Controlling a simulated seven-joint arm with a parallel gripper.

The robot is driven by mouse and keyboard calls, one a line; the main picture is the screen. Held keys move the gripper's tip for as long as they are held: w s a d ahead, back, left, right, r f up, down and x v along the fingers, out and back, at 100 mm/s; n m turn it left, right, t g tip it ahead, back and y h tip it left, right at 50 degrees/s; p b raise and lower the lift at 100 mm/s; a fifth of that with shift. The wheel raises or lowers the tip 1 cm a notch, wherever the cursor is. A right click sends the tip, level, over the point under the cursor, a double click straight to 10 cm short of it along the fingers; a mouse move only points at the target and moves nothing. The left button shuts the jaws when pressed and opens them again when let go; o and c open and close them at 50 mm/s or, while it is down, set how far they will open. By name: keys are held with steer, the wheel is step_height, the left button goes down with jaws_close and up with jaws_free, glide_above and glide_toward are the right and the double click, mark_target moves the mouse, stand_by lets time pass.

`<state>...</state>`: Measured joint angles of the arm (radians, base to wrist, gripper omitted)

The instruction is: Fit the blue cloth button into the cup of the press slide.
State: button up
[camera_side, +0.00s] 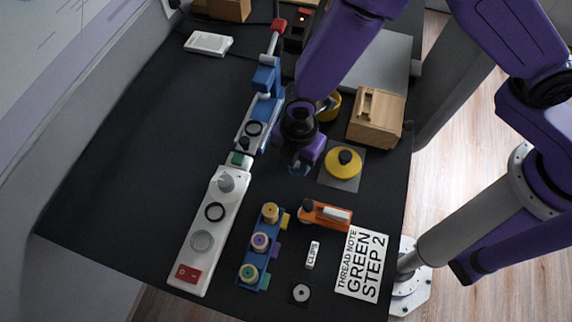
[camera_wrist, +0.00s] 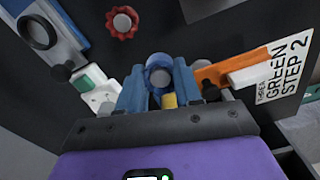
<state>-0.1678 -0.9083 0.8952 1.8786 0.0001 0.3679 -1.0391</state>
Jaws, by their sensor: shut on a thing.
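The blue cloth button (camera_wrist: 158,72) is round with a paler centre and sits between the blue fingers of my gripper (camera_wrist: 158,84), shut on it. In the side view my gripper (camera_side: 298,168) hangs above the dark table, right of the press slide; the button cannot be made out there. The blue press (camera_side: 265,80) has a red-tipped lever. Its grey slide (camera_side: 243,140) carries a dark ring that looks like the cup (camera_side: 254,128). The ring also shows at upper left in the wrist view (camera_wrist: 38,32), apart from the button.
A white switch unit (camera_side: 208,230) lies left of my gripper. A blue spool rack (camera_side: 254,262), an orange tool (camera_side: 318,213) and a thread note (camera_side: 362,262) lie in front. A yellow disc (camera_side: 343,165) and wooden box (camera_side: 376,120) stand right. A red scalloped piece (camera_wrist: 122,22) shows. The table's left is clear.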

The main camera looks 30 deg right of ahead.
steer(key=s+d+r, duration=0.7)
steer(key=d, duration=0.2)
steer(key=w+d+r+m, duration=0.3)
steer(key=w+d+m, duration=0.4)
steer(key=d+m, duration=0.55)
steer(key=w+d+r+m, duration=0.3)
steer(key=w+d+m, duration=0.5)
steer(key=d+m, duration=0.45)
steer(key=s+a+f+n, duration=0.3)
steer(key=s+a+n, duration=0.4)
steer(key=a+n, duration=0.5)
steer(key=s+a+f+n, duration=0.3)
steer(key=s+a+n, duration=0.5)
steer(key=a+n, duration=0.5)
steer(key=shift+s+a, duration=0.2)
steer(key=shift+s, duration=0.1)
